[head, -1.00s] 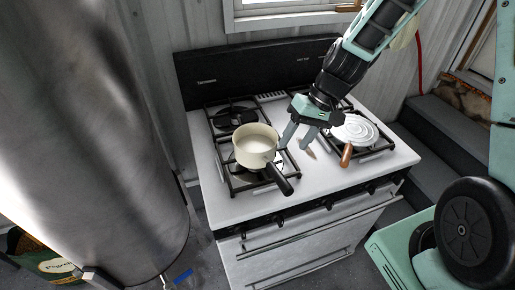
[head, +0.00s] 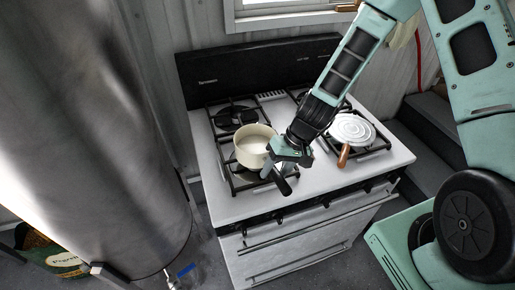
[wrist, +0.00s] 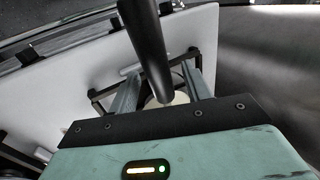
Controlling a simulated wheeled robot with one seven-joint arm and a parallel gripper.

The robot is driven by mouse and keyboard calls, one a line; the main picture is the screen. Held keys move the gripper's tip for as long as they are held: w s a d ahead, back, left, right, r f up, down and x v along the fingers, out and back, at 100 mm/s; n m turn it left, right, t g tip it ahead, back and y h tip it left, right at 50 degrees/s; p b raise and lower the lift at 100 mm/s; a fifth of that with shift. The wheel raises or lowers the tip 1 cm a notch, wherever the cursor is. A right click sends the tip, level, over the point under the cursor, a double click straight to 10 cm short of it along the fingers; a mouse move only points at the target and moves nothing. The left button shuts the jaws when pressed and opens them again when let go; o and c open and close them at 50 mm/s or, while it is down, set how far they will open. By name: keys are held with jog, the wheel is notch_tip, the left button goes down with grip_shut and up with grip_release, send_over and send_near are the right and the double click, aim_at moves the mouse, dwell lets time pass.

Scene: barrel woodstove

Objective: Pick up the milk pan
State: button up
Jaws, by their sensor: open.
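The milk pan is a cream saucepan (head: 252,150) with a black handle. It stands upright on the front left burner of the stove, its handle pointing to the front right. My gripper (head: 277,172) is at the pan's right front, over the handle and partly hiding it. In the wrist view the black handle (wrist: 148,45) runs down the picture between the two fingers of my open gripper (wrist: 160,82). Part of the cream pan (wrist: 178,99) shows behind it. I cannot tell whether a finger touches the handle.
A pan with a pale ridged top and a wooden handle (head: 352,130) sits on the right burner. The white stove (head: 225,209) has black grates and a dark back panel (head: 262,72). A big metal barrel (head: 85,130) stands close on the left.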

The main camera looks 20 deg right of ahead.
jog(key=shift+a+f, duration=0.25)
jog(key=shift+f, duration=0.3)
grip_shut()
jog(key=shift+r, duration=0.15)
